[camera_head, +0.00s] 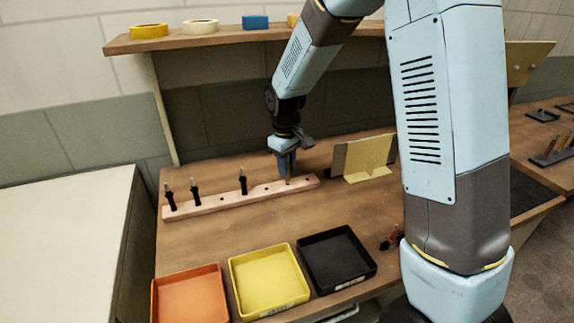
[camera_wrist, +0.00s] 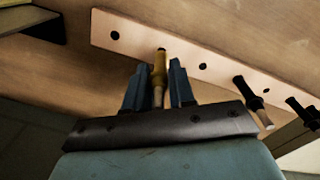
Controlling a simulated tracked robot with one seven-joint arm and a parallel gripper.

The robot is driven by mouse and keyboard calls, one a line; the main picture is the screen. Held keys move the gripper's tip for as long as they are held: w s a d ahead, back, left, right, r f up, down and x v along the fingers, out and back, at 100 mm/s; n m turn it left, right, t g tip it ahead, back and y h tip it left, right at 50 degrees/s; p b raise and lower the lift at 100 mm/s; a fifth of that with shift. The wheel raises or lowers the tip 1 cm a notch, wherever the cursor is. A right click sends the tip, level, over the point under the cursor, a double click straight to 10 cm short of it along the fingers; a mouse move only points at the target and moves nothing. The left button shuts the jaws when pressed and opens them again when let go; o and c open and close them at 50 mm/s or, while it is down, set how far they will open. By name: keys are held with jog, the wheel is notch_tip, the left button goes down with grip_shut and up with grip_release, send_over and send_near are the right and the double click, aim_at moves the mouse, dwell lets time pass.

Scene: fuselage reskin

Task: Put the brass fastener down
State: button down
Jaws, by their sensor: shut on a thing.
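The brass fastener (camera_wrist: 158,68) is between the two blue fingers of my gripper (camera_wrist: 158,78), which is shut on it. In the wrist view its far end overlaps the pale wooden strip with holes (camera_wrist: 120,25); I cannot tell whether it sits in a hole. In the head view my gripper (camera_head: 287,168) points down at the right part of the strip (camera_head: 222,200), and the fingers mostly hide the fastener. Empty holes show on both sides of it in the wrist view.
Three black fasteners (camera_head: 243,182) stand in the strip to the left. Orange (camera_head: 190,300), yellow (camera_head: 268,280) and black (camera_head: 338,258) trays stand at the table's front. A yellowish angled bracket (camera_head: 368,157) stands right of my gripper. A shelf (camera_head: 225,36) runs above.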

jog(key=shift+f, duration=0.55)
jog(key=c, duration=1)
grip_release()
jog(key=shift+o, duration=0.2)
notch_tip(320, 180, up, 13)
jog(key=s+d+r+m+t, duration=0.3)
jog(key=s+d+r+m, duration=0.2)
jog(key=s+d+r, duration=0.6)
jog(key=s+d+m+t, duration=0.1)
jog(key=s+d+m, duration=0.1)
jog(key=s+d, duration=0.2)
jog(key=s+d+m+t, duration=0.1)
jog(key=s+d, duration=0.3)
jog(key=s, duration=0.6)
jog(key=shift+s+f+m, duration=0.3)
jog(key=shift+s+m, duration=0.1)
jog(key=shift+m, duration=0.2)
jog(key=shift+a, duration=0.1)
jog(key=shift+c, duration=0.8)
